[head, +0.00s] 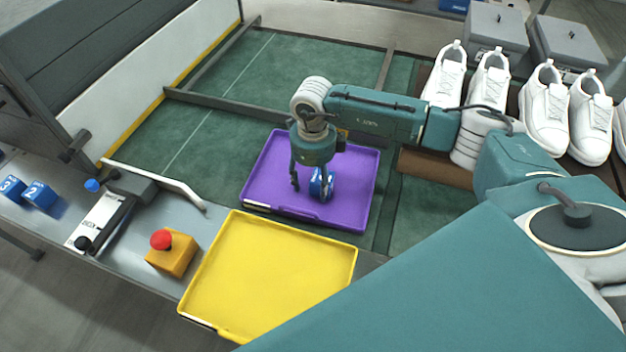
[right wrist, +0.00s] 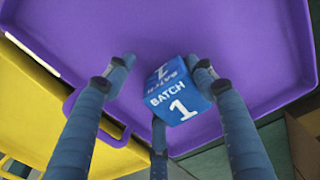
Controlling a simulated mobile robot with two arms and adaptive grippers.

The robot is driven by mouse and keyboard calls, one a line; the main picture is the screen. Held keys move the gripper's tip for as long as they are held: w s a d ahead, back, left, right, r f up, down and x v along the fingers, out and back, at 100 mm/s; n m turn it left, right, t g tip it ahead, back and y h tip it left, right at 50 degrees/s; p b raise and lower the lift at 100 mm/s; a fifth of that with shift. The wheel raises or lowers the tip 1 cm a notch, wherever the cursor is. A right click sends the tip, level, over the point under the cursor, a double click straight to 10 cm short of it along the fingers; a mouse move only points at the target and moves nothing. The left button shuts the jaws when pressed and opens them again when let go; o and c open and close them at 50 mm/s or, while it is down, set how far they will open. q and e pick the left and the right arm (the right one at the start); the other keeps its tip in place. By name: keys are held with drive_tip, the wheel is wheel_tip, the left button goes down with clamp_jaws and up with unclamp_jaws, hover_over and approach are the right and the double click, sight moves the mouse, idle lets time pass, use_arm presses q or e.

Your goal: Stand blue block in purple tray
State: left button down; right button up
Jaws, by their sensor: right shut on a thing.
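The purple tray (head: 262,176) lies flat on the green surface behind the yellow tray; its floor and rim fill much of the right wrist view (right wrist: 265,45). My right gripper (head: 312,186) points down over the purple tray's front half. It is shut on the blue block (head: 322,184), which has white "BATCH 1" lettering. In the right wrist view the block (right wrist: 178,97) sits among the fingers of my right gripper (right wrist: 160,75), looking tilted, with two labelled faces showing. I cannot tell whether it touches the tray floor. My left gripper is out of view.
A yellow tray (head: 270,270) is in front of the purple one. A yellow box with a red button (head: 170,253) stands left of it. Blue blocks 2 (head: 39,195) and 3 (head: 12,187) lie at far left. White shoes (head: 546,112) stand on a rack at right.

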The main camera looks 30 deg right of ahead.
sight(313, 177)
drive_tip(key=o, duration=0.8)
drive_tip(key=shift+f, duration=0.15)
drive_tip(key=o, duration=0.5)
drive_tip(key=shift+c, duration=0.2)
drive_tip(key=shift+r, duration=0.2)
drive_tip(key=shift+w+r, duration=0.1)
drive_tip(key=shift+r, duration=0.1)
wheel_tip(313, 177, up, 12)
drive_tip(key=shift+f+b, duration=0.15)
drive_tip(key=shift+b, duration=0.65)
